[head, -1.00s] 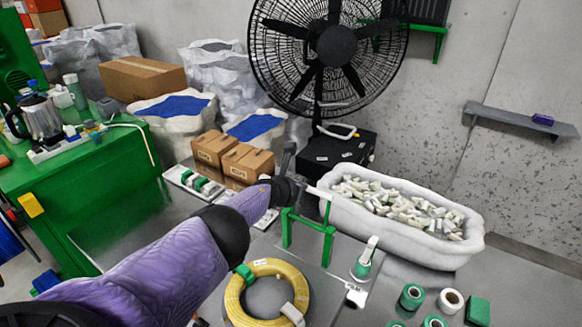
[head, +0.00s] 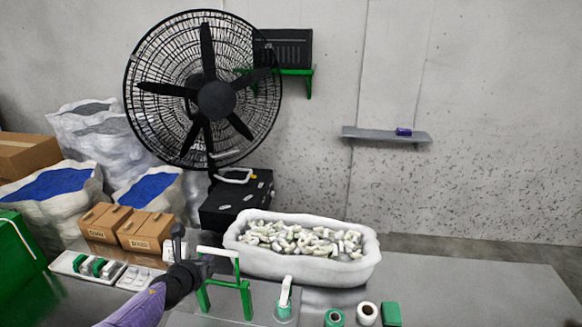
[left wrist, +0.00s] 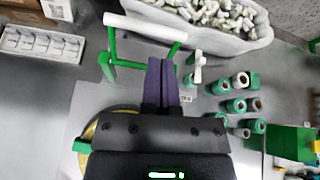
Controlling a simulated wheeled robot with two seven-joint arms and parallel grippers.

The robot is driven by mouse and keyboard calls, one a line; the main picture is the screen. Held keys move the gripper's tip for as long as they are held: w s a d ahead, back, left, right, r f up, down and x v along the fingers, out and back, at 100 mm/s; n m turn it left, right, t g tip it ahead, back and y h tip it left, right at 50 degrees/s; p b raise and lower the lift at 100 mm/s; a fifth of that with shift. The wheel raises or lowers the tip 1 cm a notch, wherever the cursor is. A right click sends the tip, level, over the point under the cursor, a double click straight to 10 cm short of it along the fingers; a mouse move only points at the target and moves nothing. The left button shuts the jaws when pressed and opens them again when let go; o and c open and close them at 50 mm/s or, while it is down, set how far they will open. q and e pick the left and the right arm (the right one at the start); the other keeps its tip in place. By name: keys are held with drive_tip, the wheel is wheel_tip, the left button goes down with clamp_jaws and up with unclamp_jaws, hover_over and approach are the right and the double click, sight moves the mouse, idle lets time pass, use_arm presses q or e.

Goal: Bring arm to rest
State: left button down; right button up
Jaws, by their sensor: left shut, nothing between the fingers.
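My left arm in its purple sleeve (head: 140,308) enters the head view at the lower left. In the left wrist view the two purple fingers of my left gripper (left wrist: 161,66) lie together, shut on nothing, in front of the green stand (left wrist: 108,66). I cannot tell if they touch it. A yellow coil (left wrist: 90,130) shows there in part, mostly hidden by the gripper body. No blue cable shows. My right gripper is not in view.
A white tub of small pale pieces (head: 365,268) stands behind the stand. Rolls of green tape (head: 334,317) and white tape (head: 368,313) stand at the front. Brown boxes (head: 146,230) and a tray (head: 75,266) are at the left. A large fan (head: 215,98) stands behind.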

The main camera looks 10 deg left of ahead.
use_arm(q)
drive_tip(key=s+d+f+n+g+y, duration=0.1)
drive_tip(key=s+d+f+n, duration=0.1)
drive_tip(key=s+d+n, duration=0.5)
drive_tip(key=s+d+f+n+y, duration=0.1)
drive_tip(key=s+d+n, duration=0.1)
drive_tip(key=d+n, duration=0.5)
drive_tip(key=s+d+r+n+g+h, duration=0.15)
drive_tip(key=s+n+g, duration=0.25)
drive_tip(key=s+n, duration=0.65)
drive_tip(key=s+d+r+n+g+h, duration=0.1)
drive_tip(key=s+d+r+n+g, duration=0.25)
drive_tip(key=s+n, duration=0.65)
drive_tip(key=s+a+f+m+g+b, duration=0.15)
drive_tip(key=f+b, duration=0.25)
drive_tip(key=f, duration=0.7)
drive_tip(key=s+d+f+b, duration=0.1)
drive_tip(key=s+f+b, duration=0.2)
drive_tip(key=f, duration=0.7)
drive_tip(key=s+a+f+m+g+b, duration=0.15)
drive_tip(key=f+b, duration=0.25)
drive_tip(key=f, duration=0.7)
drive_tip(key=s+a+f+b, duration=0.2)
drive_tip(key=s+f+b, duration=0.5)
drive_tip(key=s+f, duration=0.6)
wheel_tip(320, 180, down, 3)
drive_tip(key=shift+s+f, duration=0.15)
drive_tip(key=shift+s, duration=0.05)
drive_tip(key=shift+a+g, duration=0.1)
drive_tip(key=shift+g, duration=0.15)
